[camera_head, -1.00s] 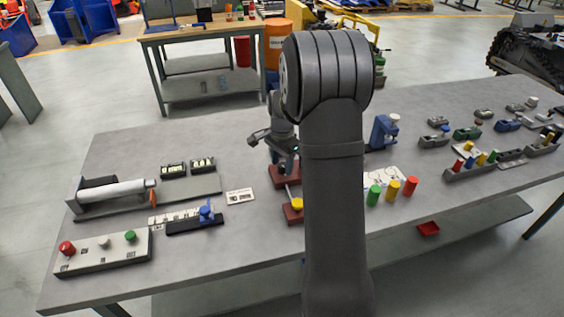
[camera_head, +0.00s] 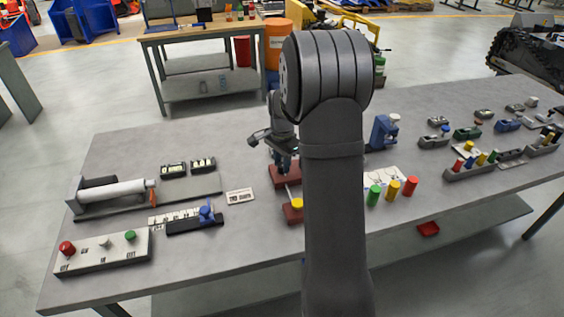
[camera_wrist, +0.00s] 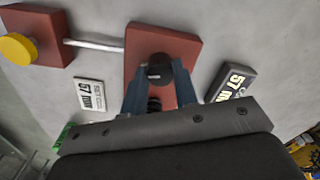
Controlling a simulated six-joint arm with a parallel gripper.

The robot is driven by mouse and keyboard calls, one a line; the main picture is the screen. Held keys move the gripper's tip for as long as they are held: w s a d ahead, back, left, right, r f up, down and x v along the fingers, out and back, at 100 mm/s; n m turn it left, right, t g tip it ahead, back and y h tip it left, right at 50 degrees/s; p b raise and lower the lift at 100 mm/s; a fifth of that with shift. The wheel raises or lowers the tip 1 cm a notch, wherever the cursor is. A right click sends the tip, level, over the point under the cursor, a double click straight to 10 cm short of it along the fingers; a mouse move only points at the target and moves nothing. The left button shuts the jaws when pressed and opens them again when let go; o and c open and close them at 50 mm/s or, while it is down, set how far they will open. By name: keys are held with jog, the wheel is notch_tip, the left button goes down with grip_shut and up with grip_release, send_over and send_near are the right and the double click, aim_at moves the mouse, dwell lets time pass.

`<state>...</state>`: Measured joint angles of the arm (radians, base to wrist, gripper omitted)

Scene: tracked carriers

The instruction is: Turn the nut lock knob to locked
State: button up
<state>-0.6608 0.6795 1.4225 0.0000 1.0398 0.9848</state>
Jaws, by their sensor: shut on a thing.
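The knob (camera_wrist: 158,70) is dark and round, on a dark red block (camera_wrist: 180,45) in the wrist view. My gripper (camera_wrist: 158,80) has its two blue-grey fingers on either side of it, shut on it. No clear lock marking can be read. A pale rod joins this block to a second red block (camera_wrist: 42,50) with a yellow knob (camera_wrist: 17,48). In the head view my gripper (camera_head: 284,158) is over the rear red block (camera_head: 284,177), and my arm partly hides the area. The yellow knob (camera_head: 297,204) is nearer the front.
A blue device (camera_head: 382,132) and green, yellow and red cylinders (camera_head: 393,188) stand to the right. A button panel (camera_head: 103,250) sits front left.

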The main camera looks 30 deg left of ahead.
jog(key=shift+n, duration=0.4)
jog(key=n, duration=0.6)
jog(key=shift+n, duration=0.3)
jog(key=n, duration=0.4)
jog(key=shift+n, duration=1.7)
jog(key=o, duration=1)
